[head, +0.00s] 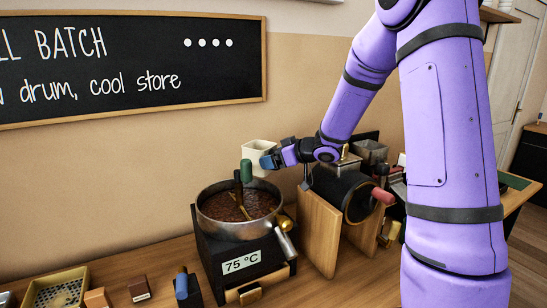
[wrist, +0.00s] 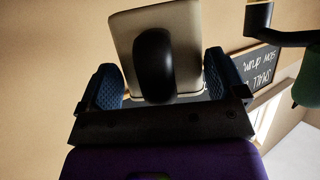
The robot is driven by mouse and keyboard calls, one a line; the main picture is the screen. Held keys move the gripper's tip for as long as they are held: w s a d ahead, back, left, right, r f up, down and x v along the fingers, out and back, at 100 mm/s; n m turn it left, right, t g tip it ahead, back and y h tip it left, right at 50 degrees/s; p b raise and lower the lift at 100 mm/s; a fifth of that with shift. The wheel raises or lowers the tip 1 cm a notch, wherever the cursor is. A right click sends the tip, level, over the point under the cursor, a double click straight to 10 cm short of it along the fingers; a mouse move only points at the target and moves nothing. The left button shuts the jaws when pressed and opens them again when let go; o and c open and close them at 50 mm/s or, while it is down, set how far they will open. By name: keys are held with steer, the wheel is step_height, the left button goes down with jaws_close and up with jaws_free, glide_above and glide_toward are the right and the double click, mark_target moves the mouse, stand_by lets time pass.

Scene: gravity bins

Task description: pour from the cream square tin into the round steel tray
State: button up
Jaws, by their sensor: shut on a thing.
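The cream square tin (head: 258,149) is in the air above the back rim of the round steel tray (head: 226,230), by the wall. It also shows in the wrist view (wrist: 187,30), with a black rounded part on its near side. My gripper (head: 268,160) is shut on the tin, its blue fingers at either side (wrist: 163,88). The tin looks about upright in the head view; its contents cannot be made out. The tray holds brown beans or grounds.
A green-knobbed crank (head: 246,172) stands up from the tray, close to the tin. A dark drum machine (head: 358,197) on wooden supports (head: 318,232) is to the right. A perforated box (head: 58,291) and small blocks stand at the front left.

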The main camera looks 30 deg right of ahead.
steer(key=shift+f, duration=1.4)
steer(key=n+h, duration=0.1)
steer(key=r+n+t, duration=0.1)
steer(key=n, duration=0.1)
steer(key=shift+w+d+h, duration=0.15)
steer(key=shift+d+h, duration=0.2)
steer(key=shift+h, duration=0.05)
steer(key=shift+n+t+h, duration=0.7)
steer(key=shift+n+t, duration=0.2)
steer(key=shift+n, duration=0.6)
steer(key=shift+f+n+t, duration=0.1)
steer(key=shift+n+t, duration=0.3)
steer(key=shift+n, duration=0.3)
steer(key=shift+a+f+n+h, duration=0.2)
steer(key=shift+n+h, duration=0.1)
steer(key=shift+n, duration=0.3)
